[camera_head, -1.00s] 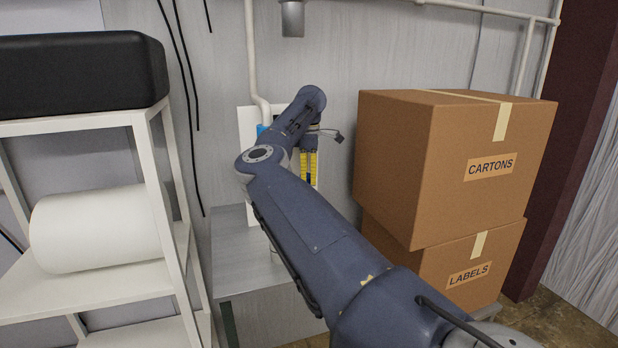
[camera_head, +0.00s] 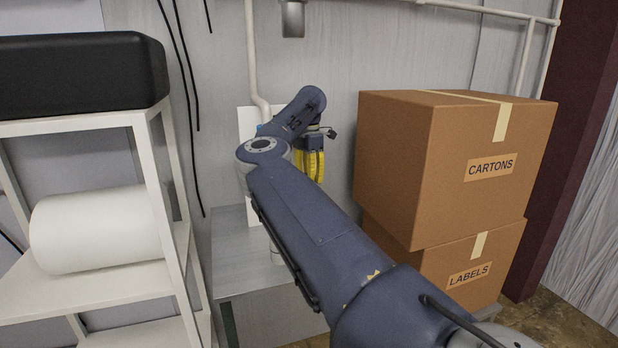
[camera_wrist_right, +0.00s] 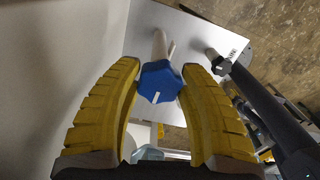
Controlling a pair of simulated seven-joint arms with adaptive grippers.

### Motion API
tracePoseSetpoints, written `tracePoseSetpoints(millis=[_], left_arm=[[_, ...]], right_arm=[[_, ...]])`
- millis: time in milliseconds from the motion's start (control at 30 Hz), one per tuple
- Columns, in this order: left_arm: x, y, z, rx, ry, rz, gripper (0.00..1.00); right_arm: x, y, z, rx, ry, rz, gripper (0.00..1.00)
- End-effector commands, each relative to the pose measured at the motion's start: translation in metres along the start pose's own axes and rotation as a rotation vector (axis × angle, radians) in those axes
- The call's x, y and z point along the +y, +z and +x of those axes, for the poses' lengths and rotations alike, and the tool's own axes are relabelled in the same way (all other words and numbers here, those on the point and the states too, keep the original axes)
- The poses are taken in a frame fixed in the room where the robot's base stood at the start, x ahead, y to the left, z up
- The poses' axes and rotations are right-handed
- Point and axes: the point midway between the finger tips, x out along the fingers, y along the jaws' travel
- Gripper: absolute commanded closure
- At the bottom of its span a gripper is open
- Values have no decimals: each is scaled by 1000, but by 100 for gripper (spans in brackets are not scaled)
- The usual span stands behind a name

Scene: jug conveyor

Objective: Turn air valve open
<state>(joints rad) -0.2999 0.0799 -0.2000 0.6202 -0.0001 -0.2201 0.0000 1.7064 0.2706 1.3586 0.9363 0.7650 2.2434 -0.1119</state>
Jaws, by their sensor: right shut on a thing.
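The air valve has a blue, many-sided knob (camera_wrist_right: 160,82) with a short white mark on its face, in the right wrist view. In the head view my right arm hides the knob, and the yellow fingers (camera_head: 311,165) show beside the wrist in front of the wall. My left gripper is in neither view.
Stacked boxes, CARTONS (camera_head: 455,160) over LABELS (camera_head: 470,270), stand close to the right of my arm. A white shelf (camera_head: 90,290) with a white roll (camera_head: 100,228) and a black case (camera_head: 80,75) stands at left. Pipes (camera_head: 250,60) run along the wall.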

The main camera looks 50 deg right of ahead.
Motion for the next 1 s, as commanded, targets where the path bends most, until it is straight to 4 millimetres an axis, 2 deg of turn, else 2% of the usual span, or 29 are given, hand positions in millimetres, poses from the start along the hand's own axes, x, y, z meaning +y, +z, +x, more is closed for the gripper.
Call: tracePoseSetpoints(millis=[433,467,667,700,1000], left_arm=[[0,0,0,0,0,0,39],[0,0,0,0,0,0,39],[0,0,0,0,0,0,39],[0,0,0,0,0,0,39],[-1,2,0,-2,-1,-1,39]], right_arm=[[0,1,0,-2,-1,-8,87],[0,1,0,-2,-1,-8,56],[0,1,0,-1,-1,-8,33],[0,1,0,-1,-1,-8,30],[0,0,0,-1,0,4,30]])
